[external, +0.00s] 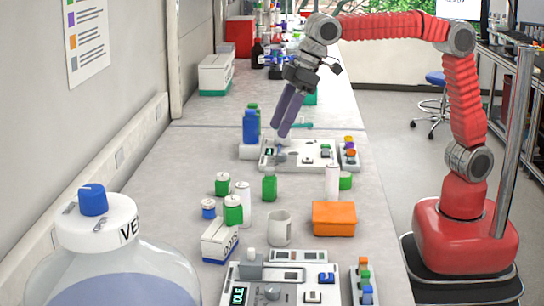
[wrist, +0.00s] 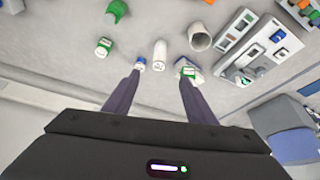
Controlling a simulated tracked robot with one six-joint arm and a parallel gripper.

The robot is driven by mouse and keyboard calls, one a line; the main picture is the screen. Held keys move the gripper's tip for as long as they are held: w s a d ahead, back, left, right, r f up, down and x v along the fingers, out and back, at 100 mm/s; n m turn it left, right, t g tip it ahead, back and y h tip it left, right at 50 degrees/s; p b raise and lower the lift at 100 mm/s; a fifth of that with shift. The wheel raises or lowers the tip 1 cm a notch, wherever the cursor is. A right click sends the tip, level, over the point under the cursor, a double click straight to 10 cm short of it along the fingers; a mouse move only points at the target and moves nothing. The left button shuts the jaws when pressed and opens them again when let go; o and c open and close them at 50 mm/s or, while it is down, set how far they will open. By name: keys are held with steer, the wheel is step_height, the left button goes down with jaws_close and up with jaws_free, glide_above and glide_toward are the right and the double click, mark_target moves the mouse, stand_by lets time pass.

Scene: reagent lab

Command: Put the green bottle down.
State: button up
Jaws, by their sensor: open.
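A green bottle (external: 269,187) stands upright on the bench in the middle of the external view. It appears at the top of the wrist view (wrist: 117,10). White-and-green containers (external: 222,184) (external: 233,210) stand left of it. My gripper (external: 283,135) is open and hangs over the far instrument panel, farther back than the middle green bottle. In the wrist view its fingers (wrist: 160,77) are apart with nothing held between them.
A white cylinder (external: 243,203), a mug (external: 280,228), an orange box (external: 334,218) and a taller white cylinder (external: 332,182) stand nearby. The far panel (external: 300,155) and near panel (external: 290,285) take up bench space. A large flask (external: 112,265) fills the front left. Bare bench lies along the left.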

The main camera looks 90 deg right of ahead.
steer(key=s+d+f+m, duration=0.1)
steer(key=s+d+m, duration=0.1)
steer(key=s+d, duration=1.25)
steer(key=s+d+f, duration=0.3)
steer(key=s+f, duration=0.2)
steer(key=s, duration=0.3)
steer(key=s+d+f+m+t+h, duration=0.1)
steer(key=s+d+f, duration=0.2)
steer(key=s+f, duration=0.2)
steer(key=s, duration=0.2)
steer(key=shift+s+d, duration=0.25)
steer(key=shift+s, duration=0.1)
steer(key=shift+o, duration=0.5)
steer(key=shift+f, duration=0.1)
steer(key=w+a+r+n+t+y, duration=0.1)
steer(key=w+a+t, duration=0.1)
steer(key=w+a, duration=0.6)
steer(key=w+a+n+t+y, duration=0.15)
steer(key=w+a, duration=0.35)
steer(key=w, duration=0.5)
steer(key=w+a+f+t+y, duration=0.1)
steer(key=w+a, duration=0.4)
steer(key=a, duration=0.3)
steer(key=w+a+f+n+t+y, duration=0.1)
steer(key=w+a+f+t, duration=0.1)
steer(key=w+a, duration=0.4)
steer(key=a, duration=0.3)
steer(key=shift+w+f, duration=0.2)
steer(key=shift+w, duration=0.1)
